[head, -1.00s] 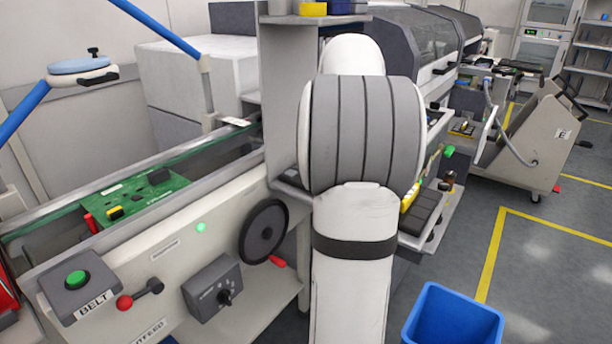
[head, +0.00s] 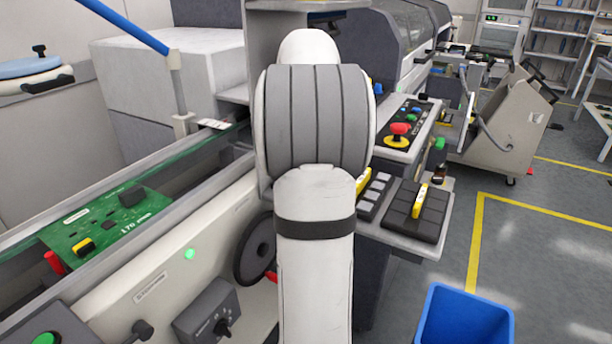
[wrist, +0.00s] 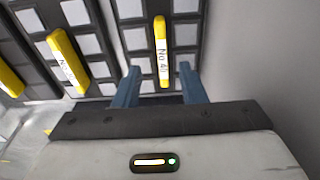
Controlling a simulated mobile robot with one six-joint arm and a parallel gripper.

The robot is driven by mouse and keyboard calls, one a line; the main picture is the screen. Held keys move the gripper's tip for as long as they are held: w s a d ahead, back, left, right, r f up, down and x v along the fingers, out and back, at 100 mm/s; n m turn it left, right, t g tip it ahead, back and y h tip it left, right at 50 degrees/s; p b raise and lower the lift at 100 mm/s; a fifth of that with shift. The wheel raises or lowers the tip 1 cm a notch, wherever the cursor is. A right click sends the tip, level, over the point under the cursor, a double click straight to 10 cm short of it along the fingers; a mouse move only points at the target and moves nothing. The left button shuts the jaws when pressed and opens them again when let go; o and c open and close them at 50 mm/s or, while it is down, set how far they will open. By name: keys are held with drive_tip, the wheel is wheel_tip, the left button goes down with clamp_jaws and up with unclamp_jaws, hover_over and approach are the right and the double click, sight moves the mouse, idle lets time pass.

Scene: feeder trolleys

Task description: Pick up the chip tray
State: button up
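Several dark chip trays with pale square pockets and yellow grip bars lie side by side in the wrist view. The rightmost chip tray (wrist: 134,40) has a yellow bar (wrist: 160,48) marked "No 40" or similar. My gripper (wrist: 158,80) has its two blue fingers apart, one on each side of the near end of this bar, with gaps between. A second chip tray (wrist: 75,14) lies to the left. In the head view a dark tray (head: 402,221) with a yellow bar lies on the machine's shelf, right of my arm. My arm hides my gripper there.
In the head view, a control panel with a red button (head: 400,129) stands behind the shelf. A blue bin (head: 465,318) stands on the floor. A conveyor with a green board (head: 108,225) is at left.

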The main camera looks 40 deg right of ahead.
drive_tip(key=f, duration=0.1)
drive_tip(key=f+b, duration=0.1)
drive_tip(key=f, duration=0.1)
drive_tip(key=d+f, duration=0.1)
drive_tip(key=f, duration=0.1)
drive_tip(key=shift+w+b, duration=0.3)
drive_tip(key=shift+b, duration=0.1)
drive_tip(key=shift+c, duration=0.5)
clamp_jaws()
